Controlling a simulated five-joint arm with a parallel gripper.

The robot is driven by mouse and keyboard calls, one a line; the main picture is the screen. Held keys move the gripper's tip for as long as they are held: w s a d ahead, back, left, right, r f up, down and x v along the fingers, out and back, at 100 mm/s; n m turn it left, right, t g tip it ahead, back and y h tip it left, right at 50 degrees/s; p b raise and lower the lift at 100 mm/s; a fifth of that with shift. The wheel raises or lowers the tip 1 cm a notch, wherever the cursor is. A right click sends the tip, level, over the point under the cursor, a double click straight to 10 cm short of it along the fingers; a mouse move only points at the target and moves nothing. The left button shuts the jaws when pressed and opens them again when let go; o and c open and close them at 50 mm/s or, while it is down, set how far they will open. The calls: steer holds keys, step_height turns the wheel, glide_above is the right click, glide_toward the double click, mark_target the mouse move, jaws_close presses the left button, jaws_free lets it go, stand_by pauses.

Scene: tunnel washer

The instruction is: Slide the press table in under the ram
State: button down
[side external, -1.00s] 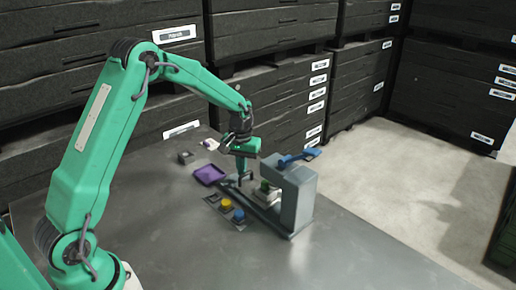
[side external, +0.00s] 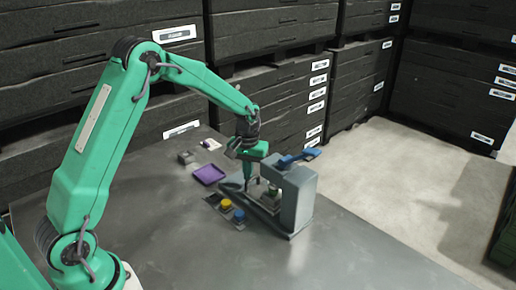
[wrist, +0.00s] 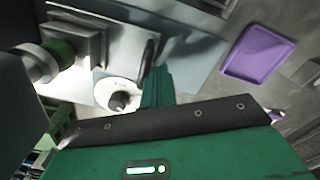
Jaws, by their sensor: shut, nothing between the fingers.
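The press is a grey C-shaped frame (side external: 298,205) with a blue lever (side external: 297,158) on top. The press table (side external: 263,203) is a pale metal block on a rail at the frame's open side; a green piece (wrist: 62,50) shows over it in the wrist view, beside the ram's round metal end (wrist: 35,63). A dark upright handle (wrist: 148,55) stands at the table's outer side. My gripper (side external: 247,186) is shut and empty, pointing down close beside the handle; it also shows in the wrist view (wrist: 157,86). I cannot tell whether it touches.
A purple tray (side external: 209,175) lies left of the press. A yellow button (side external: 225,205) and a blue button (side external: 239,215) sit on a panel in front. A small grey block (side external: 186,158) stands farther back. The bench's front is clear.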

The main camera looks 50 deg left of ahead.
steer(key=shift+d, duration=0.3)
steer(key=shift+r, duration=0.15)
steer(key=r, duration=0.3)
steer(key=a+r, duration=0.1)
steer(key=r, duration=0.1)
steer(key=shift+r, duration=0.35)
stand_by(0.6)
